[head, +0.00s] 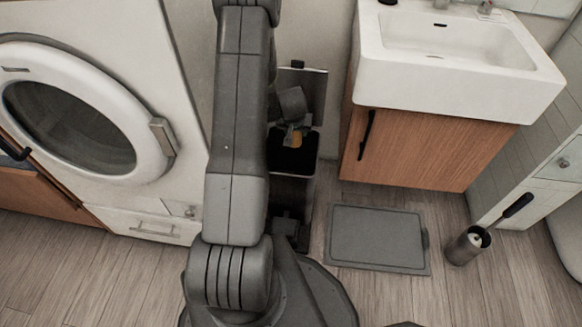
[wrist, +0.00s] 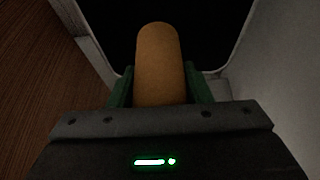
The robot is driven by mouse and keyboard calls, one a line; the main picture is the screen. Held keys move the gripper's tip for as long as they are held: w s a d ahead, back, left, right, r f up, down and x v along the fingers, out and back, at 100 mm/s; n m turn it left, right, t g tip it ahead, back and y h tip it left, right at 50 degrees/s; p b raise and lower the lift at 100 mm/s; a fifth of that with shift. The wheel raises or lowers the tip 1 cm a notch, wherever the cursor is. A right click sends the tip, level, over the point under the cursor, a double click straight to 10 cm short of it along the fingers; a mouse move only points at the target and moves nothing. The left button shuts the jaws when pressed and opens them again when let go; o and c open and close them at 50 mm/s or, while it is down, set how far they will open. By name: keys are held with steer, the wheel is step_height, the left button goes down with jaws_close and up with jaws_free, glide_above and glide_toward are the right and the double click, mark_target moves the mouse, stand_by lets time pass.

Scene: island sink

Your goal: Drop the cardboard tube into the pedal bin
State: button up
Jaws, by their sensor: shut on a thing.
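The cardboard tube (wrist: 159,65) is orange-brown and sits between the two green fingers of my gripper (wrist: 160,92) in the wrist view. My gripper is shut on it. In the wrist view the bin's pale rim (wrist: 237,40) frames a black interior beyond the tube. My arm hides the bin's left side.
A white washing machine (head: 160,60) stands at the left. A wooden cabinet (head: 420,145) under a white sink (head: 455,75) stands close on the right. A grey flat mat or scale (head: 376,238) and a toilet brush holder (head: 466,246) are on the floor.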

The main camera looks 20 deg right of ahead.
steer(key=shift+f+b, duration=2.9)
steer(key=shift+f, duration=0.1)
steer(key=o, duration=1)
steer(key=shift+r, duration=0.1)
steer(key=p+v, duration=0.6)
steer(key=v, duration=0.7)
steer(key=shift+s+r, duration=0.2)
steer(key=shift+r, duration=0.15)
